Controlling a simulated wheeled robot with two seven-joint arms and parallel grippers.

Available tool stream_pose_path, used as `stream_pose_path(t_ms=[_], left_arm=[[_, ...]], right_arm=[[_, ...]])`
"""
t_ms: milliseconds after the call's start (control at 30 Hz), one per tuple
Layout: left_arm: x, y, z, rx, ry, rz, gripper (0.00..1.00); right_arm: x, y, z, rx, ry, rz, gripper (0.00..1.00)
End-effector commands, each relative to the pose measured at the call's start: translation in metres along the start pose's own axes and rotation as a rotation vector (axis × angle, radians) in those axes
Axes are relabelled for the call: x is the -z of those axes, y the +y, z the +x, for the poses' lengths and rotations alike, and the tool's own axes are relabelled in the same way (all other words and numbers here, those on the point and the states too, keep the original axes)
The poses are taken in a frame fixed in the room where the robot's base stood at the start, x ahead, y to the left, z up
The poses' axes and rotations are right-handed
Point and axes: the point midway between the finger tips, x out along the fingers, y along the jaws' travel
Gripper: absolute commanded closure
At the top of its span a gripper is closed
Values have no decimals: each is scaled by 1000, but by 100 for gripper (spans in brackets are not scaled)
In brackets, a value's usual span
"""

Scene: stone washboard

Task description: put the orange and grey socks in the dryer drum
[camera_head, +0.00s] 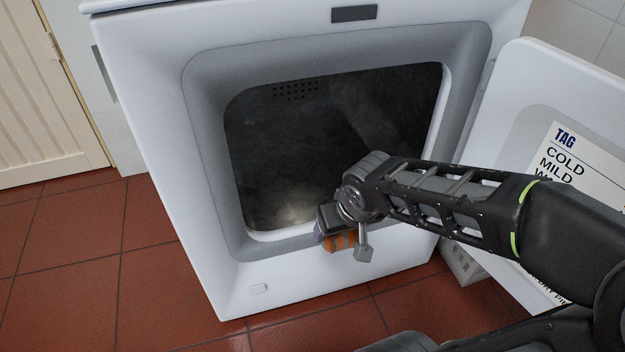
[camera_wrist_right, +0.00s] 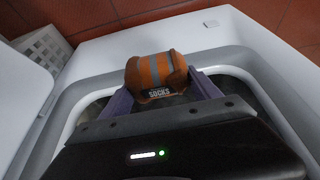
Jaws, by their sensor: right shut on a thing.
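The dryer is white, and its dark drum (camera_head: 290,140) is open toward me in the head view. My right gripper (camera_head: 333,240) is at the lower right rim of the drum opening. It is shut on the orange and grey socks (camera_head: 341,242), a rolled bundle that is mostly hidden behind the gripper there. In the right wrist view the socks (camera_wrist_right: 157,75) are orange with grey stripes and a dark label reading "SOCKS", held between two purple fingers. I cannot tell whether the socks touch the rim. My left gripper is not in view.
The open dryer door (camera_head: 510,120) stands at the right with a printed label sheet (camera_head: 570,165). A white perforated basket (camera_head: 463,263) is on the floor below it. Red floor tiles (camera_head: 150,270) are clear at the left. A cream door (camera_head: 40,100) is far left.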

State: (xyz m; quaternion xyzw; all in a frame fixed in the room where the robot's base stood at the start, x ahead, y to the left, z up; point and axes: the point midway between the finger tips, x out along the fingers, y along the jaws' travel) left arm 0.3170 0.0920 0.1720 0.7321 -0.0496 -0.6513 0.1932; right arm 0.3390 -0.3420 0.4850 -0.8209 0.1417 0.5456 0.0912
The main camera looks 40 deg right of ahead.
Motion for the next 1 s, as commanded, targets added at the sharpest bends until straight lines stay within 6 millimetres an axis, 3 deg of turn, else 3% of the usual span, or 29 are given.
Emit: stream_pose_path(t_ms=[33, 333, 400, 800, 867, 1000], left_arm=[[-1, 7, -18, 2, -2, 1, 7], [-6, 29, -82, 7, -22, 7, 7], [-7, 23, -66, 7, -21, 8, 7], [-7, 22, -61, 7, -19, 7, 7], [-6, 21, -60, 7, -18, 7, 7], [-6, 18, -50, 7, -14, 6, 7]], right_arm=[[8, 0, -7, -1, -9, -1, 71], [43, -1, 7, 6, -13, -3, 71], [62, -1, 28, 5, -3, -1, 71], [158, -1, 69, 3, -1, 0, 71], [168, -1, 73, 4, -1, 1, 71], [161, -1, 89, 4, -3, 0, 71]])
